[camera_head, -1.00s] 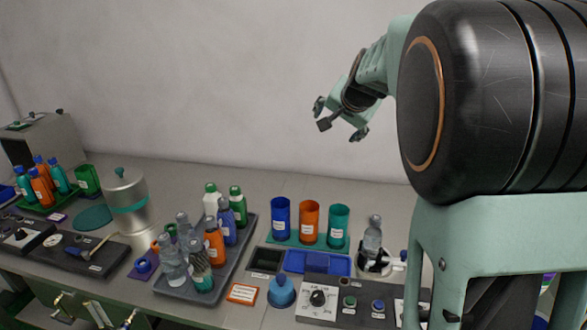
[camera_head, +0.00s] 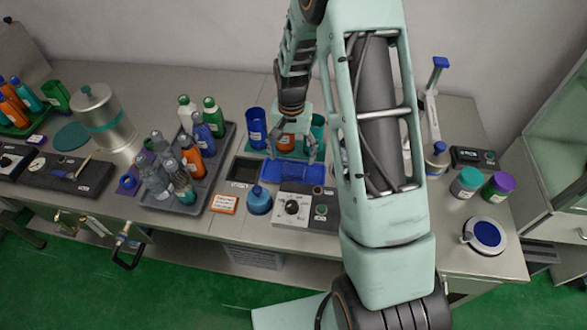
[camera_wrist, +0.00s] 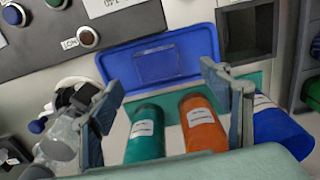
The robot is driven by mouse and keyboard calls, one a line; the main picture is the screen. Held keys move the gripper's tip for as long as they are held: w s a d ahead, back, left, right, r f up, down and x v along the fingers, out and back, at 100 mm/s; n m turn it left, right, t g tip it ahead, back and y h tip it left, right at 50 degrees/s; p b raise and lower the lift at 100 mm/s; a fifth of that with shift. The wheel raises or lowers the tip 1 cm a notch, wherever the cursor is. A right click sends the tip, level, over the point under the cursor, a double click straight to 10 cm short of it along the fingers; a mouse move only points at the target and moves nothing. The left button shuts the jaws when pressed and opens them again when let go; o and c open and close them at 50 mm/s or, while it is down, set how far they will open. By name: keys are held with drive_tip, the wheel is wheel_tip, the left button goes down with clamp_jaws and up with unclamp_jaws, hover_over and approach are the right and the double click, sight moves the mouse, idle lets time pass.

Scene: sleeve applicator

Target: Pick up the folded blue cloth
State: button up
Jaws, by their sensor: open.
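A shallow blue tray (camera_head: 319,185) lies on the bench in the middle of the head view. In the wrist view the tray (camera_wrist: 112,62) shows a squarish outlined blue patch (camera_wrist: 158,63) inside it. This patch looks like the folded blue cloth, but its colour is nearly the tray's, so its edges are hard to tell. My gripper (camera_head: 292,155) is over the tray's back side. In the wrist view its two fingers (camera_wrist: 161,78) are spread apart with nothing between them, above the tray's near side.
Blue (camera_wrist: 280,128), orange (camera_wrist: 203,125) and teal (camera_wrist: 146,132) cups stand close behind the tray. A dark square recess (camera_head: 241,171) is left of it. A control panel with a knob (camera_head: 292,208) and a blue-topped round item (camera_head: 258,199) are in front. A grey bottle tray (camera_head: 214,178) stands left.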

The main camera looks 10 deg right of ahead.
sight(293, 169)
drive_tip(key=shift+d+f+p, duration=0.15)
drive_tip(key=shift+f+p, duration=0.2)
drive_tip(key=shift+f, duration=1.15)
drive_tip(key=shift+d+f+p, duration=0.1)
drive_tip(key=shift+f+p, duration=0.25)
drive_tip(key=shift+f, duration=1.1)
drive_tip(key=c, duration=1)
